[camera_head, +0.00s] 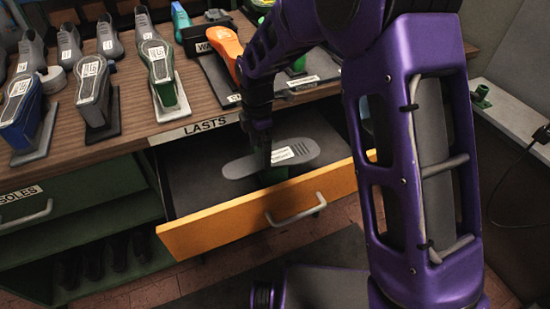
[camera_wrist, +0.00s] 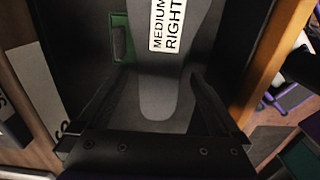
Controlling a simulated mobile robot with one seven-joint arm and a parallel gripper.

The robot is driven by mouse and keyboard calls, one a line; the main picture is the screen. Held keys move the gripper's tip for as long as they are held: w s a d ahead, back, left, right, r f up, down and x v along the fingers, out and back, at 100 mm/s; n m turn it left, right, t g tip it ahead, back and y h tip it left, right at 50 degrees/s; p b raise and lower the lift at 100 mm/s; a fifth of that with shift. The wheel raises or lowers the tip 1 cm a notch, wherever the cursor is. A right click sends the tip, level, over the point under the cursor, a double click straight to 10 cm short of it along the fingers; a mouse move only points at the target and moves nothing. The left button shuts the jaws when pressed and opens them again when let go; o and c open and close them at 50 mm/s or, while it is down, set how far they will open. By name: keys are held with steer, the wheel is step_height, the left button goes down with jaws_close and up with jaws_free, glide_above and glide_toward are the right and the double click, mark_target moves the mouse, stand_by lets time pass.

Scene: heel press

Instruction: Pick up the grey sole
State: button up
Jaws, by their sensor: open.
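The grey sole (camera_head: 240,168) lies in the open drawer (camera_head: 180,240), raised on a green block (camera_head: 273,174). It has a white label reading "MEDIUM RIGHT" (camera_wrist: 168,25) in the wrist view. My gripper (camera_head: 264,158) points down over the middle of the sole in the head view and covers part of it. In the wrist view my gripper (camera_wrist: 158,78) is open, with one dark finger on each side of the sole's rounded grey end (camera_wrist: 160,98). Nothing is held. I cannot tell whether the fingertips reach down to the sole's level.
The bench (camera_head: 130,125) above the drawer carries several shoe lasts on stands, an orange last (camera_head: 225,46) and a "LASTS" label (camera_head: 198,125). The drawer's orange front has a metal handle (camera_head: 297,212). The drawer floor left of the sole is clear.

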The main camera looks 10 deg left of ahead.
steer(key=shift+f, duration=1.1)
steer(key=shift+f, duration=0.1)
steer(key=c, duration=1.1)
